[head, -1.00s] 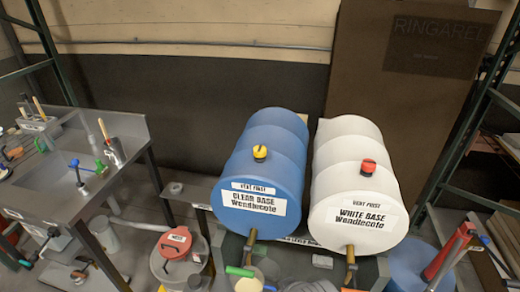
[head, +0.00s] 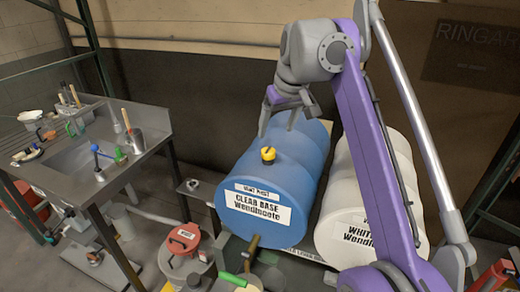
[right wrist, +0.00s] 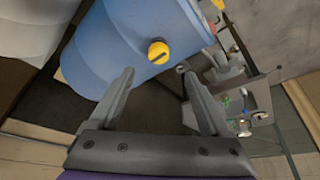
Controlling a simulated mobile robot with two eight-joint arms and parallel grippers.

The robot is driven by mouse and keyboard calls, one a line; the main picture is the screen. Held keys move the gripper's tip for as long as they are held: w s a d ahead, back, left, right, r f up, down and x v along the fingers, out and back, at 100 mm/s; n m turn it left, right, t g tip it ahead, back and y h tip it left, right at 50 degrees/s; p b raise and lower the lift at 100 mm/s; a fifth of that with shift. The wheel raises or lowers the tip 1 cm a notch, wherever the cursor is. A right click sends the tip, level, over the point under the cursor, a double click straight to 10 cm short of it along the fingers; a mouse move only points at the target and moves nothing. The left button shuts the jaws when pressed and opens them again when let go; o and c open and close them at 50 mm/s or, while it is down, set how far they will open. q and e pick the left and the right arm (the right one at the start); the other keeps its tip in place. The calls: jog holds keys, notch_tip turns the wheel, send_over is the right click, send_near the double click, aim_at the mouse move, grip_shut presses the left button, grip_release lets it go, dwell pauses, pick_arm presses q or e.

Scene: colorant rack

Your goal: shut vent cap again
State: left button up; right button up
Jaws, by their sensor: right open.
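The yellow vent cap (head: 268,154) sits on top of the blue drum (head: 262,176) labelled "CLEAR BASE". My right gripper (head: 277,127) is above and behind the cap in the head view, open and empty. In the right wrist view the yellow cap (right wrist: 158,50) lies beyond the fingertips, roughly between them and apart from them, with a dark slot across its top. The blue drum (right wrist: 120,35) fills the upper left there. I cannot tell whether the cap is turned open or shut. The left gripper is not in view.
A grey sink bench (head: 150,145) is at the left. A red-lidded bucket (head: 182,240) stands on the floor in front. A dark wall panel rises behind the drums.

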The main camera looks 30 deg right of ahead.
aim_at(268, 150)
jog(key=b+x, duration=0.1)
jog(key=x, duration=0.3)
jog(key=b+x, duration=0.1)
jog(key=x, duration=0.4)
jog(key=shift+w+d+r+b, duration=0.1)
jog(key=shift+w+d+b, duration=0.05)
jog(key=shift+w+b, duration=0.15)
jog(key=shift+w+f, duration=0.25)
jog(key=shift+f, duration=0.35)
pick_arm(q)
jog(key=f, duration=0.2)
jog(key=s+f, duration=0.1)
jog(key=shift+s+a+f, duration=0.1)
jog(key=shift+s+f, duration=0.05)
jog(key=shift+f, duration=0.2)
pick_arm(e)
grip_shut()
